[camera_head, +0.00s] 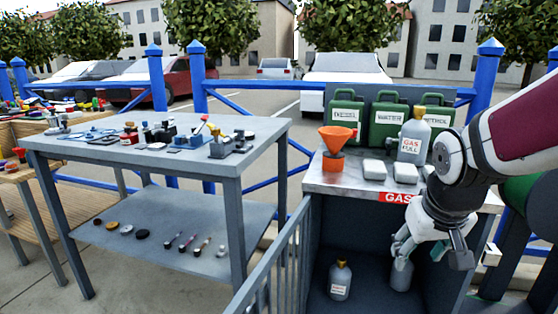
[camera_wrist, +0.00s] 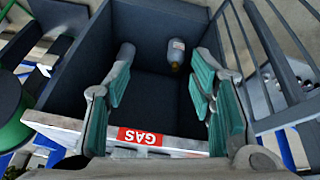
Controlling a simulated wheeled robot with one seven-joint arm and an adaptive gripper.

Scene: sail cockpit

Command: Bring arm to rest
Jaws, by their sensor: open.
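My gripper (camera_head: 428,252) hangs at the lower right of the head view, pointing down in front of the gas station's cabinet (camera_head: 365,232). In the wrist view its green-padded fingers (camera_wrist: 160,88) are wide apart with nothing between them. Through the gap I see the dark cabinet interior. My arm comes in from the right edge and bends down at the elbow, over the right end of the counter. A grey bottle (camera_head: 400,274) stands inside the cabinet, just under a finger in the head view; its upper part is partly hidden.
A labelled bottle (camera_head: 340,280) stands in the cabinet. The counter (camera_head: 330,184) holds an orange funnel (camera_head: 335,146), white blocks (camera_head: 405,173), a gas bottle (camera_head: 414,138) and green cans (camera_head: 388,122). A grey table (camera_head: 262,135) with small items stands left; a railing (camera_head: 275,275) lies between.

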